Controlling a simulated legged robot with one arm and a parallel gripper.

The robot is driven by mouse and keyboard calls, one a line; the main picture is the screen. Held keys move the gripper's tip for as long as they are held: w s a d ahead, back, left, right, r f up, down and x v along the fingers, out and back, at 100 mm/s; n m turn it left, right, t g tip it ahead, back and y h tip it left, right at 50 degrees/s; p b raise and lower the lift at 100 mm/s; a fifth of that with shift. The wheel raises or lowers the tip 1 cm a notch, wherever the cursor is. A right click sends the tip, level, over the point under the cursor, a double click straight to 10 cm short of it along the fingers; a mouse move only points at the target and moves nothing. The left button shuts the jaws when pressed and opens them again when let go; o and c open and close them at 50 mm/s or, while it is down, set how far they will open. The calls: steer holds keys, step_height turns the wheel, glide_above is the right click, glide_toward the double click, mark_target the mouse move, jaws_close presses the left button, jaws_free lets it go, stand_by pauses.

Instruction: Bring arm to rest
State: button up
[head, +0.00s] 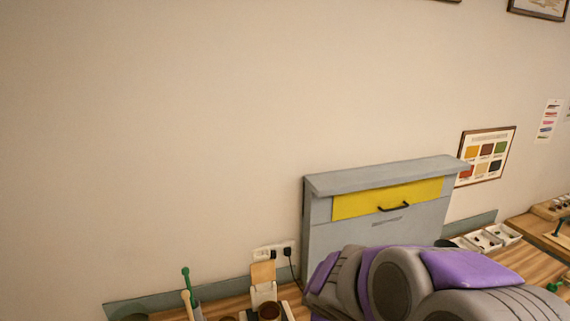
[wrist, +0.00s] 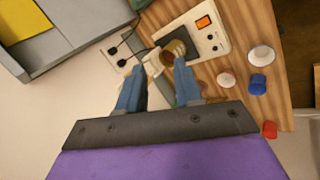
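My arm (head: 400,285), purple and grey, reaches across the bottom right of the head view; its gripper end is not visible there. In the wrist view my gripper (wrist: 160,70) shows two blue-grey fingers standing apart with a gap between them. It looks empty. Beyond the fingertips are a white stand and a brownish jar (wrist: 172,55), on or by the wooden table (wrist: 225,82). The fingers partly cover that area, and I cannot tell how far away it is.
A grey cabinet (head: 330,235) with a yellow drawer front (head: 360,204) stands against the wall behind my arm. A white device with an orange screen (wrist: 203,22), a blue cap (wrist: 257,85), a white dish (wrist: 261,58) and a red cap (wrist: 269,130) are on the right.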

steer(key=s+d+f+m+g+h+b, duration=0.1)
steer(key=s+d+f+m+g+b, duration=0.15)
steer(key=s+f+m+b, duration=0.4)
steer(key=s+d+f+m+g+b, duration=0.2)
steer(key=s+d+f+b, duration=0.15)
steer(key=s, duration=0.55)
steer(key=s+d+f+m+g+h+b, duration=0.1)
steer(key=s+d+f+m+g+b, duration=0.15)
steer(key=s+f+m+b, duration=0.4)
steer(key=s+a+y+b, duration=0.1)
steer(key=s+b, duration=0.1)
steer(key=s, duration=0.4)
steer(key=s+a+f+m+g+y+b, duration=0.1)
steer(key=s+a, duration=0.1)
steer(key=s, duration=0.4)
steer(key=shift+s+f+y+b, duration=0.25)
steer(key=shift+y+b, duration=0.05)
steer(key=shift+b, duration=0.1)
